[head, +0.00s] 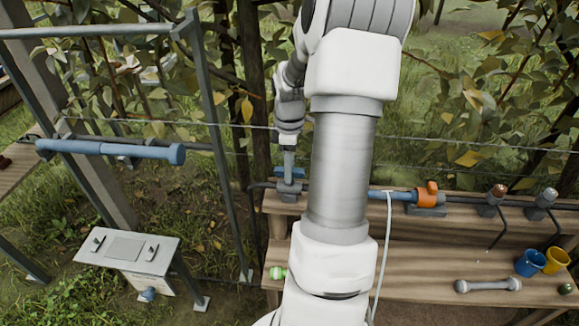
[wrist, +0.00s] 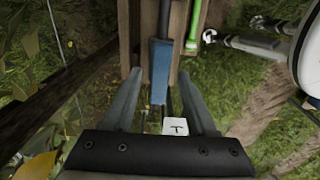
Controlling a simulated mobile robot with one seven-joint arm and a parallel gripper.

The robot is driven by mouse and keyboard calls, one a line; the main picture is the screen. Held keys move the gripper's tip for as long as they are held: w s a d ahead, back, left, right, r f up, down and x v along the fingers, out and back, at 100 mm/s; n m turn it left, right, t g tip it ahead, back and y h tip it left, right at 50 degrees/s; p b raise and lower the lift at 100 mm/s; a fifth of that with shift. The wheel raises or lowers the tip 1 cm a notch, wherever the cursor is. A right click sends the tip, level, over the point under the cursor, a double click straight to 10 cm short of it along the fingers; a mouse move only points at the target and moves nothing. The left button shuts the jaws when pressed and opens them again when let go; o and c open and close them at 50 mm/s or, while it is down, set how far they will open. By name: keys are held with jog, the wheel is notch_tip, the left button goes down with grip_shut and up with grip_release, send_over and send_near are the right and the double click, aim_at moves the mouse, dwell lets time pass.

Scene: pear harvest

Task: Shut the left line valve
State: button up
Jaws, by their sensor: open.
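The left valve (head: 288,187) sits on the pipe at the left end of the back bench shelf. Its blue handle (head: 290,172) shows just below my gripper (head: 289,161) in the head view. In the wrist view the blue handle (wrist: 160,62) lies lengthwise between my two open fingers (wrist: 158,72), with a visible gap to each. I cannot tell how far above or around it the fingertips are. A small white plate with a T mark (wrist: 177,127) shows between the finger bases. My arm hides the middle of the bench in the head view.
An orange valve (head: 428,194) is farther right on the shelf. A blue cup (head: 530,262), a yellow cup (head: 556,260) and a grey bar tool (head: 487,285) rest on the lower bench. A metal frame with a blue cylinder (head: 110,150) stands left. Branches hang behind.

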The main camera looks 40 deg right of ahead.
grip_shut()
jog(key=shift+r+m, duration=0.1)
jog(key=shift+m, duration=0.2)
jog(key=m+p, duration=0.2)
jog(key=m, duration=0.1)
jog(key=m+p, duration=0.1)
jog(key=m, duration=0.4)
jog(key=shift+m, duration=0.4)
jog(key=m+p, duration=0.1)
jog(key=m, duration=0.3)
jog(key=shift+m+p, duration=0.65)
jog(key=shift+m, duration=1.65)
